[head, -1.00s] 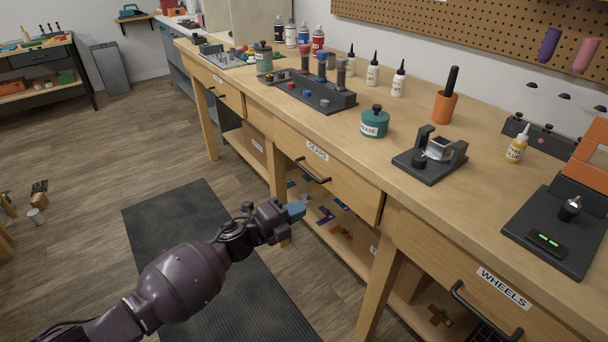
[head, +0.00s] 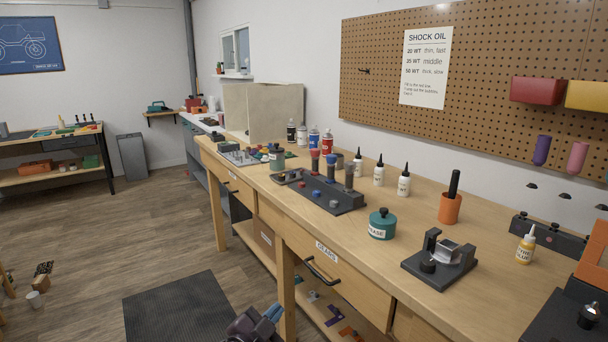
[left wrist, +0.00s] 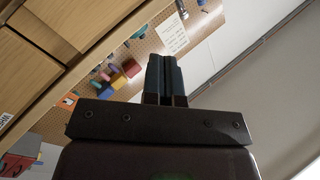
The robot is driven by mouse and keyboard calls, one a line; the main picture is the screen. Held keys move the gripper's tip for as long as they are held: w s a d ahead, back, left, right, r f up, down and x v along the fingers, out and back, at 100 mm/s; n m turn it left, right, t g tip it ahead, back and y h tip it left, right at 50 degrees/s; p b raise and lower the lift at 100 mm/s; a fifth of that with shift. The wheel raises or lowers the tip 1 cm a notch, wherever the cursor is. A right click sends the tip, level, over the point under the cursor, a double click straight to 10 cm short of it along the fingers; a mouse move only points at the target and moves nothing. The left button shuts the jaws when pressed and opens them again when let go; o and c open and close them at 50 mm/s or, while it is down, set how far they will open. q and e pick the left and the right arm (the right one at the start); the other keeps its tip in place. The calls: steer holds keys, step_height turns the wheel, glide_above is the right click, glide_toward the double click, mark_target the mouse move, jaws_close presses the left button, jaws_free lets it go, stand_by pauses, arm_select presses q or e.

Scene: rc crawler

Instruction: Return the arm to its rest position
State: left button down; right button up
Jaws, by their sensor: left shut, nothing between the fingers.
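My left gripper (head: 270,316) shows at the bottom edge of the head view, low in front of the workbench (head: 372,232), near the leg below the GEARS drawer (head: 322,266). Most of its arm is out of the frame. In the left wrist view its fingers (left wrist: 164,76) are together with nothing between them. They point toward the pegboard and wall, and no object touches them. My right gripper is not in view.
The bench top holds a teal grease pot (head: 382,226), a dark fixture (head: 440,262), an orange cup (head: 450,208) and several bottles. A black floor mat (head: 182,310) lies left of the bench. The wooden floor (head: 150,240) beyond it is open.

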arm_select(q)
steer(key=s+a+f+n+g+y+p, duration=0.1)
steer(key=s+a+f+n+y, duration=0.2)
steer(key=s+a, duration=0.4)
steer(key=s+a+f+n+g+y+p, duration=0.2)
steer(key=s+a+f+n, duration=0.3)
steer(key=s, duration=1.2)
steer(key=s+a+f+n+g+y+p, duration=0.1)
steer(key=s+a+f+n+y+p, duration=0.1)
steer(key=s+a, duration=0.7)
steer(key=s+f+n+y, duration=0.1)
steer(key=s+f+n, duration=0.1)
steer(key=s, duration=0.1)
steer(key=shift+s+f+g+y, duration=0.15)
steer(key=shift+f+g+y, duration=0.25)
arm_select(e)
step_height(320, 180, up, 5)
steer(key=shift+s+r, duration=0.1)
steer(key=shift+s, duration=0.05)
